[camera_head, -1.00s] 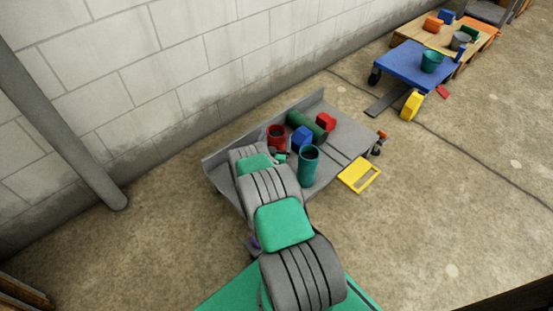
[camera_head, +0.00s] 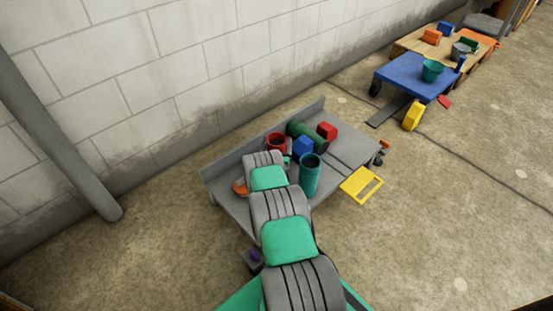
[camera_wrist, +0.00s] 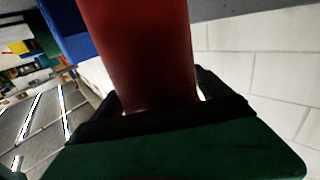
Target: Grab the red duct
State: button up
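The red duct (camera_head: 276,141) is a short, open-topped red tube standing on the grey flatbed cart (camera_head: 340,146) in the head view. My arm hides its lower part. In the wrist view the red duct (camera_wrist: 138,50) fills the upper middle and reaches down toward my gripper's palm. My gripper (camera_wrist: 155,92) has a dark finger on each side of the duct. A bright gap shows between the duct and the right finger, so the gripper looks open around it. In the head view my arm mostly hides the gripper.
Close to the duct are a green cylinder (camera_head: 307,136), a blue block (camera_head: 302,147), a red block (camera_head: 327,131) and a tall teal tube (camera_head: 310,175). An orange piece (camera_head: 240,187) lies left of my arm. A block wall (camera_head: 200,70) runs behind the cart.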

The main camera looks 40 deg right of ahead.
grip_shut()
dwell(0.8)
